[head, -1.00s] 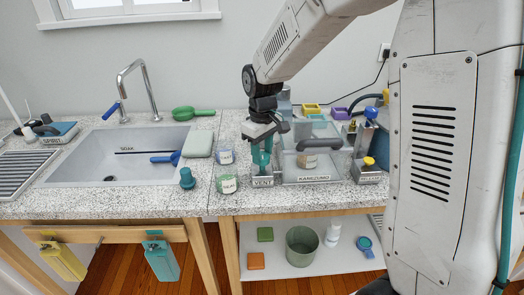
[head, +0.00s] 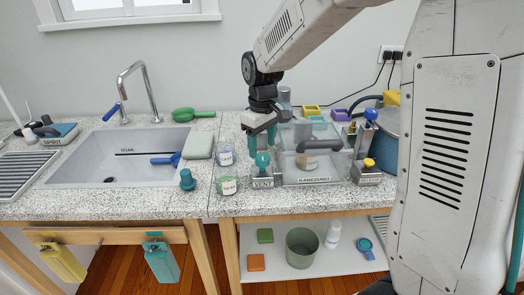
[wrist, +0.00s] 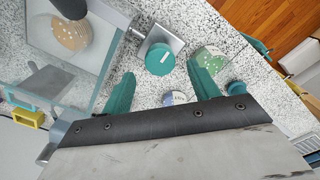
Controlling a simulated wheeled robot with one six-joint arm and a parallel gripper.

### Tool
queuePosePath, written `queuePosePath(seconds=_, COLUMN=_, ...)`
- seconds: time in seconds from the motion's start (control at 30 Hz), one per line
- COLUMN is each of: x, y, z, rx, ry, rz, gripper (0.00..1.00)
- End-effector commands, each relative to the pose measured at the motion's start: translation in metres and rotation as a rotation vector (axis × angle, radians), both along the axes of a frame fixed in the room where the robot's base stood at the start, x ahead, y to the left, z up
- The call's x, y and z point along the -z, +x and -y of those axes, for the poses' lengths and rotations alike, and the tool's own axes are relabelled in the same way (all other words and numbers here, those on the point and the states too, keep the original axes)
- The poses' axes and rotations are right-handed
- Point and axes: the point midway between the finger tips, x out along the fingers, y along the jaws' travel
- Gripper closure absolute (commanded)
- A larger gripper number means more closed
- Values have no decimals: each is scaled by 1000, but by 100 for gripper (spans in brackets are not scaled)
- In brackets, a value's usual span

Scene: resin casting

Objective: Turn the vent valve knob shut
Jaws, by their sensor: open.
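The vent valve knob (head: 263,160) is a round teal cap with a pale mark, on a small metal base labelled VENT at the left of the clear chamber (head: 300,177). The knob (wrist: 160,62) also shows whole in the wrist view, its pale line slanted. A short metal fitting joins the valve to the chamber (wrist: 101,62). My gripper (head: 262,143) is above the knob. In the wrist view my gripper (wrist: 165,88) has its teal fingers wide apart with nothing between them. The knob lies beyond the fingertips, apparently not touched.
A teal stopper (head: 187,180) is near the sink (head: 70,173). A metal fitting with a yellow knob (head: 368,163) and a blue pot (head: 388,150) stand right of the chamber.

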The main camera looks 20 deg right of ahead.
Motion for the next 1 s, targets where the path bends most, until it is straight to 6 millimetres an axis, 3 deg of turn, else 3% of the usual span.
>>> queuePosePath(seconds=0.1, x=-22, y=1, z=0, rx=0, ry=0, rz=4, gripper=40)
queuePosePath(seconds=0.33, x=-45, y=0, z=0, rx=0, ry=0, rz=2, gripper=40)
queuePosePath(seconds=0.87, x=-46, y=0, z=0, rx=12, ry=0, rz=-1, gripper=40)
queuePosePath(seconds=1.0, x=-35, y=-22, z=1, rx=91, ry=-7, rz=-63, gripper=40)
